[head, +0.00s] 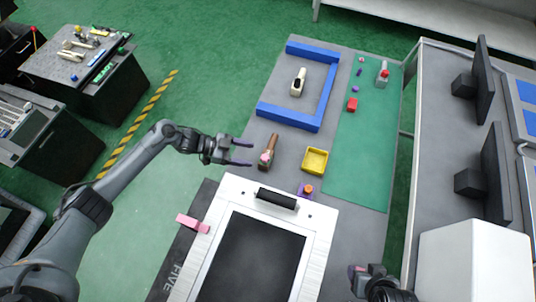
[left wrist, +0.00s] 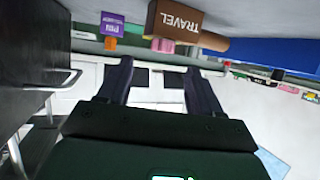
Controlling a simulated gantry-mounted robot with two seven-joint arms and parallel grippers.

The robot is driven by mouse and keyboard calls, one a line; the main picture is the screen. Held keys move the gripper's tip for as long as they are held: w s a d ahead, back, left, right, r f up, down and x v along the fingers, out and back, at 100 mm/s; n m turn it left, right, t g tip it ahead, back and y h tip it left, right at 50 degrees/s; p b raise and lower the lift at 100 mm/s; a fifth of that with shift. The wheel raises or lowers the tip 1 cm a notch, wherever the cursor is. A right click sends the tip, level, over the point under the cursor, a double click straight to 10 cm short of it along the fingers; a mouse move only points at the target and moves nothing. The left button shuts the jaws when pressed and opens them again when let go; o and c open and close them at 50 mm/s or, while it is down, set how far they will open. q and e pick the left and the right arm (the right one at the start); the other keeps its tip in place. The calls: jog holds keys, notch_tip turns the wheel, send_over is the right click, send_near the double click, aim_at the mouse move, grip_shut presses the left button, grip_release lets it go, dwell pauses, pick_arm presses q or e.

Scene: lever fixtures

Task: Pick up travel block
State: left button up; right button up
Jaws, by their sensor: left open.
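The brown travel block (head: 272,141), with a pink part at its near end, sits on the grey table just right of my left gripper (head: 250,154) in the head view. In the left wrist view the travel block (left wrist: 177,22) shows its "TRAVEL" lettering, upside down, at the top beyond the fingers. My left gripper also shows in the left wrist view (left wrist: 158,66), open and empty. It is apart from the block. My right gripper (head: 368,279) is partly in view at the bottom edge of the head view; its jaws are unclear.
A blue frame (head: 289,115) around a white-and-dark piece (head: 298,83) lies behind the block. A yellow tray (head: 315,160) is to its right. A purple-and-orange block (head: 306,189) is nearer, beside a white panel with a black handle (head: 277,199). Small red and purple pieces lie on the green mat (head: 362,165).

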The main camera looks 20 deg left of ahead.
aim_at(265, 157)
pick_arm(q)
jog(key=shift+b+x, duration=0.65)
jog(key=shift+x, duration=2.1)
jog(key=shift+a, duration=0.1)
jog(key=shift+c, duration=0.2)
grip_shut()
